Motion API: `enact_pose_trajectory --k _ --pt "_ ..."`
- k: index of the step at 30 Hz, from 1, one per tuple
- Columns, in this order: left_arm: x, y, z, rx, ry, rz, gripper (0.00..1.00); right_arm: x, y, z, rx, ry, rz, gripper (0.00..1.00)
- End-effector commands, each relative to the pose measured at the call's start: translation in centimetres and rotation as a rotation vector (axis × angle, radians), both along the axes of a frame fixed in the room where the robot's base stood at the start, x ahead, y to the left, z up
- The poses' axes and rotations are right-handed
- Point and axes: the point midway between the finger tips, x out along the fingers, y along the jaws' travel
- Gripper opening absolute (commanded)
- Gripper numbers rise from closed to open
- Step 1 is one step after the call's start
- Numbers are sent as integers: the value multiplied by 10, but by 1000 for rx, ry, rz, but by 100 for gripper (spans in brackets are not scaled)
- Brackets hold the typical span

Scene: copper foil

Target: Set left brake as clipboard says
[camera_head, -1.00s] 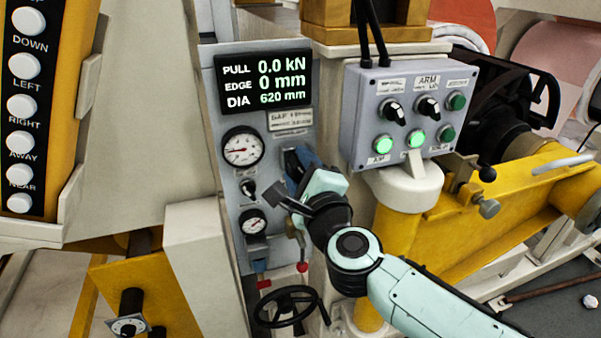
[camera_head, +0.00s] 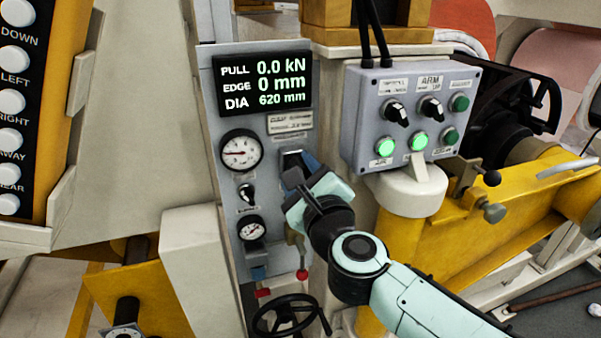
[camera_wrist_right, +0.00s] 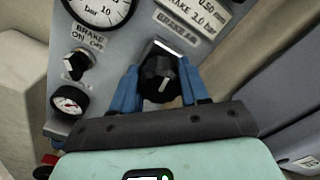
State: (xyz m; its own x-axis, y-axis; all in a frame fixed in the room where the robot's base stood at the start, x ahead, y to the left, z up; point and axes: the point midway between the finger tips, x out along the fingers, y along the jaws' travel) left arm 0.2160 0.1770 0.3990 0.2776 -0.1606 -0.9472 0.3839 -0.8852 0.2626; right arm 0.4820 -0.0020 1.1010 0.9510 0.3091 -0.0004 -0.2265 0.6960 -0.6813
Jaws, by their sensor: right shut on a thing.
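My right gripper (camera_head: 296,168) is at the grey panel (camera_head: 232,115), its blue fingers on either side of the black brake air knob (camera_wrist_right: 158,76). It is shut on this knob, which the head view mostly hides. A large gauge (camera_head: 240,151) marked in bar is up and left of the knob; its needle points left, low on the scale. A brake on/off switch (camera_wrist_right: 76,65) is below that gauge, and a smaller gauge (camera_head: 250,228) is lower still. A card (camera_wrist_right: 192,16) above the knob reads brake 3.0 bar. My left gripper is out of view.
A display (camera_head: 262,84) above shows pull 0.0 kN, edge 0 mm, dia 620 mm. A grey control box (camera_head: 405,118) with lit green buttons stands to the right, close to my right arm. A black handwheel (camera_head: 290,316) and a red-tipped lever (camera_head: 302,274) are below.

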Motion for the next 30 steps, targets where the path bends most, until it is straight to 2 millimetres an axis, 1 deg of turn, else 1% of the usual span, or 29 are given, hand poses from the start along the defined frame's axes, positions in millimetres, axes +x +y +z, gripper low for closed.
enact_pose_trajectory --k 5,6,7,8,16,20,23,30 --pt "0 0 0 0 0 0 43 0 1 -1 -1 2 2 14" --pt "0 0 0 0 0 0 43 0 1 -1 -1 2 2 54" --pt "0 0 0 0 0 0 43 0 1 -1 -1 2 2 64" --pt "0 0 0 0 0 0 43 0 1 -1 -1 1 1 69" --pt "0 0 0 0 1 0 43 0 0 0 -1 0 1 69" --pt "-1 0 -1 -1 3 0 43 -7 -3 1 -1 -2 0 69" --pt "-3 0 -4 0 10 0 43 -21 -7 1 -1 -3 -1 69" --pt "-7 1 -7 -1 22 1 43 -73 -24 2 -3 -4 0 69"
